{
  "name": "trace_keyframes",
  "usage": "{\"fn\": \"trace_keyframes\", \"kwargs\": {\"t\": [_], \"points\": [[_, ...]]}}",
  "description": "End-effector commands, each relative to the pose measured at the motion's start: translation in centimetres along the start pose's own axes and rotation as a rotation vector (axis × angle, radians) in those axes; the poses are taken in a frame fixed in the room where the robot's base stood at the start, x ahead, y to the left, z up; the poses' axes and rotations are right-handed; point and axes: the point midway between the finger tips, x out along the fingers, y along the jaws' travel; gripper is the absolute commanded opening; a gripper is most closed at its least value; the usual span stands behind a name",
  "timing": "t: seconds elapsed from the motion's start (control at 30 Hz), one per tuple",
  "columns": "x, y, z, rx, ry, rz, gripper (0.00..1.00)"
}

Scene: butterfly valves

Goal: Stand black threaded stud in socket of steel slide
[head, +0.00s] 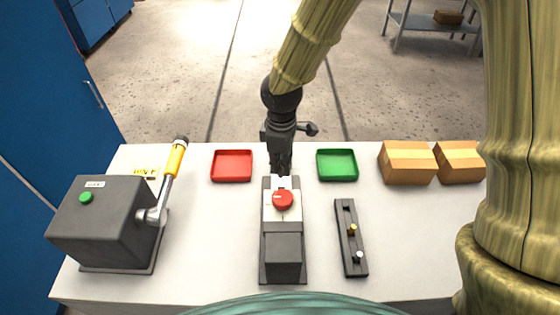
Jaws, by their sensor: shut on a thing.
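My gripper (281,170) points down at the far end of a machine (284,250) with a dark body, a pale top plate and a red knob (283,200). Its fingers are shut, but what they hold is too small and dark to make out. No black threaded stud can be told apart from the black fingers. A small pale metal part (287,182) shows just below the fingertips, perhaps the steel slide; its socket cannot be seen. I cannot tell whether the fingers touch it.
A dark rack (343,219) at right holds a brass and a silver piece. A red tray (232,166) and green tray (337,165) flank the gripper. Cardboard boxes (407,163) stand farther right. A grey box (105,222) with a yellow-handled lever (174,161) stands left.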

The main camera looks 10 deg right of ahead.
Motion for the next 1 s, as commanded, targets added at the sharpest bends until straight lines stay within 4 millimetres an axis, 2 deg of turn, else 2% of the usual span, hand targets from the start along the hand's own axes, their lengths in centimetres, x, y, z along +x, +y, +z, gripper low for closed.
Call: {"fn": "trace_keyframes", "kwargs": {"t": [0.27,0.67,1.0], "points": [[1.3,0.0,0.2,0.003,0.000,0.000,0.00],[4.2,0.0,0.2,0.002,-0.001,0.001,0.00],[5.1,0.1,0.2,0.003,-0.001,0.000,0.00]]}}
